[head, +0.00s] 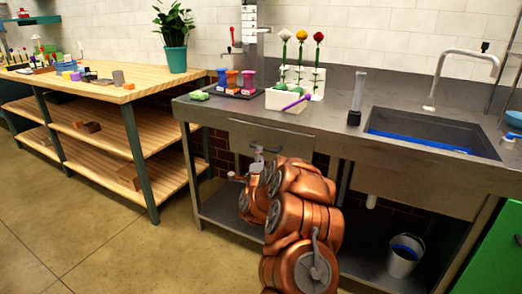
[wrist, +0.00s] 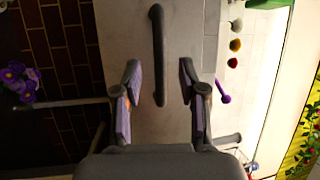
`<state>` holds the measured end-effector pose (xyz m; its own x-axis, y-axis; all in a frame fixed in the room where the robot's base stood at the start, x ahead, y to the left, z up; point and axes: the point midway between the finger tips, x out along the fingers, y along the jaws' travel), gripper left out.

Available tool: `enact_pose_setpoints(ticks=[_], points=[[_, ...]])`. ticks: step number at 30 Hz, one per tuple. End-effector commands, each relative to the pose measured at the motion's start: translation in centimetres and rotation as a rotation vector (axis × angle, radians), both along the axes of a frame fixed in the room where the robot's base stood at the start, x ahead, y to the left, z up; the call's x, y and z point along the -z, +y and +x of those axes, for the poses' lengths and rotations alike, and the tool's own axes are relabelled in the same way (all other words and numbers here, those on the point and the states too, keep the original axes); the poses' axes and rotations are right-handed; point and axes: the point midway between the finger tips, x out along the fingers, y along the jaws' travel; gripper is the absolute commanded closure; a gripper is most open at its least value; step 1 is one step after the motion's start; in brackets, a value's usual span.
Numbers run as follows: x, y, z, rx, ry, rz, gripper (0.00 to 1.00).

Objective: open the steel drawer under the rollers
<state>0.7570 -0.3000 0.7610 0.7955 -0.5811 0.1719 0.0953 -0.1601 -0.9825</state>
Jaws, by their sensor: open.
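The steel drawer (head: 240,131) is under the counter in the head view, below a dark tray of blue, orange and purple roller-like pieces (head: 232,80). Its front looks flush with the counter, so it appears shut. In the wrist view the pale drawer front (wrist: 180,20) fills the middle, with a dark bar handle (wrist: 158,35) running lengthwise. My gripper (wrist: 159,80) is open, one finger on each side of the handle in the picture. No contact with the handle shows. In the head view my gripper (head: 262,151) is in front of the drawer, and my copper arm hides part of it.
A white holder (head: 290,98) with three flowers and a purple tool (head: 297,102) stands on the counter (head: 340,120) above. A sink (head: 430,130) is at right, a bucket (head: 404,257) on the lower shelf. A wooden table (head: 130,88) stands left. Floor at lower left is clear.

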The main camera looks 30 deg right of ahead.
Motion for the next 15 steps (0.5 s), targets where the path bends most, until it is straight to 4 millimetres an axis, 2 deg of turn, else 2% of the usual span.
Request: enact_pose_setpoints(ticks=[15], points=[[-0.7,-2.7,3.7,0.000,0.002,-0.001,0.59]])
